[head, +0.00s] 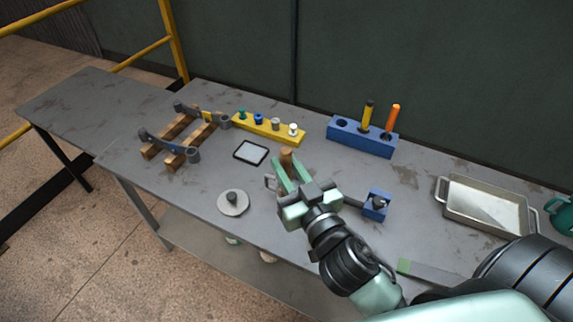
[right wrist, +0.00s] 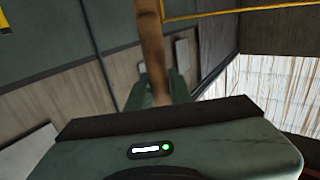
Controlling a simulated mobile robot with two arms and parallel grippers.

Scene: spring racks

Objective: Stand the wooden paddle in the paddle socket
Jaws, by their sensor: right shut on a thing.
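My right gripper (head: 288,166) is over the front middle of the grey table. It is shut on the wooden paddle (head: 286,156), whose brown wood shows between the fingers. In the right wrist view the paddle (right wrist: 152,45) appears as a long brown bar rising from the jaws. Its lower end is hidden by the gripper. A blue block (head: 349,139) at the back has an empty hole at its left and holds a yellow and an orange handle. A small blue block (head: 376,206) with a dark top is right of the gripper. I cannot tell which is the paddle socket. My left gripper is not in view.
A yellow rack (head: 270,131) with several coloured knobs, a wooden rack (head: 182,143), a dark-framed pad (head: 251,152) and a grey disc (head: 233,203) stand left. A metal tray (head: 489,224) and a teal vessel (head: 562,215) are right. A green-ended flat bar (head: 430,272) lies in front.

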